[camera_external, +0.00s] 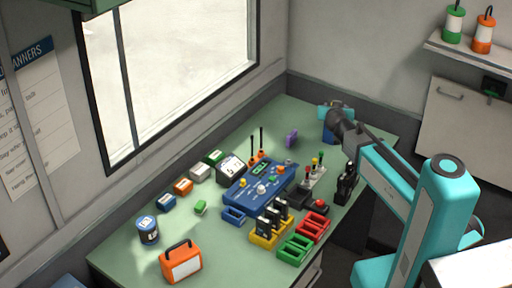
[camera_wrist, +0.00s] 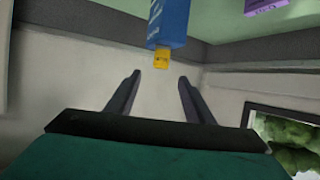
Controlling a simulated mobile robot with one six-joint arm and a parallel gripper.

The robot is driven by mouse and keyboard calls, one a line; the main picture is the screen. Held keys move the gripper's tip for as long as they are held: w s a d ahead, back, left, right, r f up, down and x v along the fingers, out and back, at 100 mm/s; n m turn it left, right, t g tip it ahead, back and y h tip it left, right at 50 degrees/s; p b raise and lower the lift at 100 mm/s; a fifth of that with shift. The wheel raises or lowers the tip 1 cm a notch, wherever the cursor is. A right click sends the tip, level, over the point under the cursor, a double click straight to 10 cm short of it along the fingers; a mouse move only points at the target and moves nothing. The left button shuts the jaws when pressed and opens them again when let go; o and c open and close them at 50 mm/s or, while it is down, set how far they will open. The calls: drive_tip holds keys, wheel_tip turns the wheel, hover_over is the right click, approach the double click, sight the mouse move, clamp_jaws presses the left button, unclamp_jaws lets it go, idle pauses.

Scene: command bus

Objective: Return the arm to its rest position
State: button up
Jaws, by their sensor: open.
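My arm (camera_external: 385,168) reaches from the teal column at the lower right over the far right corner of the green table (camera_external: 118,250). Its wrist end (camera_external: 336,122) is near the back wall, and the fingers are hidden or too small to tell there. In the wrist view my gripper (camera_wrist: 159,76) has its two dark fingers well apart, with nothing between them. A blue object with a yellow tip (camera_wrist: 168,25) shows just beyond the fingertips; I cannot tell how far off it is.
A blue control panel (camera_external: 260,188) stands mid-table, with red (camera_external: 313,227) and green (camera_external: 295,248) racks in front. A purple block (camera_external: 291,137) lies near the back; it also shows in the wrist view (camera_wrist: 265,5). An orange case (camera_external: 181,262) stands at the front left. A wall shelf (camera_external: 465,52) holds two bottles.

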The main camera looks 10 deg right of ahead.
idle(0.5)
